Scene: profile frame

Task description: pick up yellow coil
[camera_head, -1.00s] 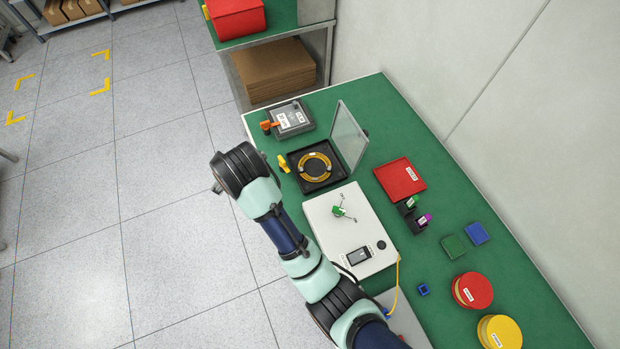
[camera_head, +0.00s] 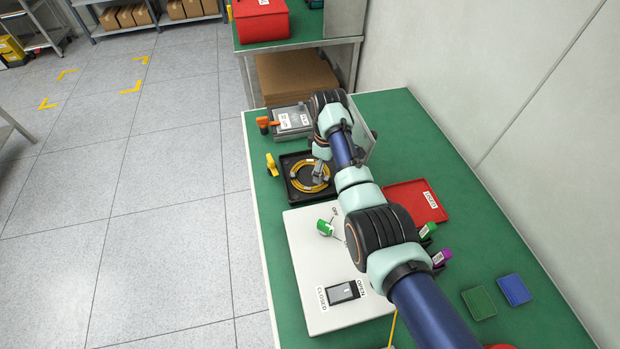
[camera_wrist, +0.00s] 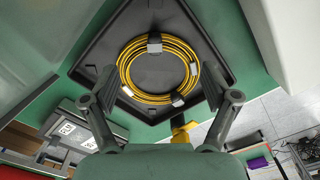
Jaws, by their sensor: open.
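The yellow coil (camera_head: 310,173) lies in a black square tray (camera_head: 301,197) on the green table. In the wrist view the coil (camera_wrist: 139,98) is a ring of yellow cable with several clips, lying flat in the tray (camera_wrist: 160,20). My gripper (camera_head: 319,172) is over the coil's right part in the head view. In the wrist view my open gripper (camera_wrist: 160,85) has one finger on each side of the coil, and nothing is between them but the coil below. I cannot tell whether the fingers touch the coil.
A clear raised lid (camera_head: 359,148) stands at the tray's right, partly behind my arm. A yellow clamp (camera_head: 271,164) is at the tray's left. A grey box with an orange handle (camera_head: 292,121) stands behind. A white switch panel (camera_head: 309,270) is in front.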

